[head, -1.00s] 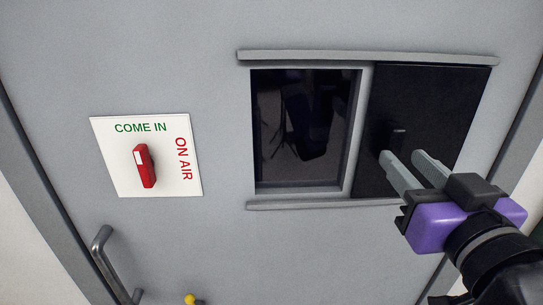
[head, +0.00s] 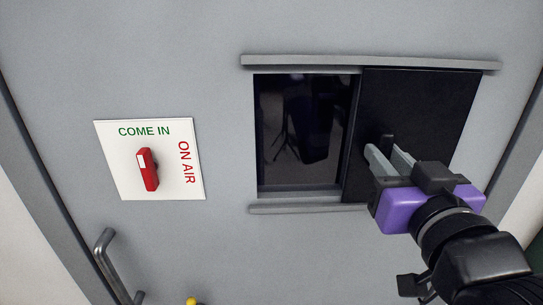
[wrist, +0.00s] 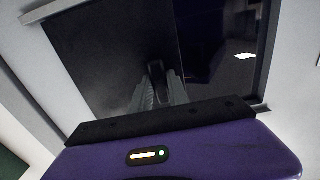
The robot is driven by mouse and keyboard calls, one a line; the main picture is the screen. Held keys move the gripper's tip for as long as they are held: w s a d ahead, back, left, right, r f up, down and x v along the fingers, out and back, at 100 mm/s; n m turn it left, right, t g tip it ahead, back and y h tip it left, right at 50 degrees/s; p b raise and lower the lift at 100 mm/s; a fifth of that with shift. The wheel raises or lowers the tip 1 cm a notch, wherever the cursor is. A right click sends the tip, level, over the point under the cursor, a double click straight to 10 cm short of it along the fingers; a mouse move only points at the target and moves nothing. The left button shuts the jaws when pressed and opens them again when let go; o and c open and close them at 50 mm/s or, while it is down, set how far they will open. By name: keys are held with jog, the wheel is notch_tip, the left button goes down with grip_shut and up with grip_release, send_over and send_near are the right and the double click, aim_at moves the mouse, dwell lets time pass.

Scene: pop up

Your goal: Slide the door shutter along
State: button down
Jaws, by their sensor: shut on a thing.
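The black door shutter (head: 425,105) sits between an upper rail (head: 370,63) and a lower rail on the grey door. It covers the right part of the rail span and overlaps the right edge of the dark window (head: 300,135). My gripper (head: 382,150) is at the shutter's left side, shut on its small black handle (head: 387,143). In the wrist view the shutter (wrist: 105,65) fills the left and middle, and the handle (wrist: 156,72) stands between the two grey fingers. The fingers hide part of the handle.
A white sign (head: 115,165) with a red knob (head: 148,169) is left of the window. A metal door handle (head: 105,255) and a yellow knob (head: 191,301) are lower left. The window area left of the shutter is clear.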

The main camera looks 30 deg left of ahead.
jog(key=shift+s+a+r+p, duration=0.1)
jog(key=shift+s+a+p, duration=0.6)
jog(key=shift+s+a, duration=1.25)
jog(key=shift+s+a+f+p, duration=0.1)
jog(key=shift+s+a+p, duration=0.85)
jog(key=shift+a, duration=1.75)
jog(key=shift+s+a+r+p, duration=0.1)
jog(key=shift+s+a+p, duration=0.3)
jog(key=shift+s+a, duration=1.65)
jog(key=c, duration=1.2)
grip_release()
jog(key=shift+w+a, duration=0.25)
jog(key=shift+d, duration=0.1)
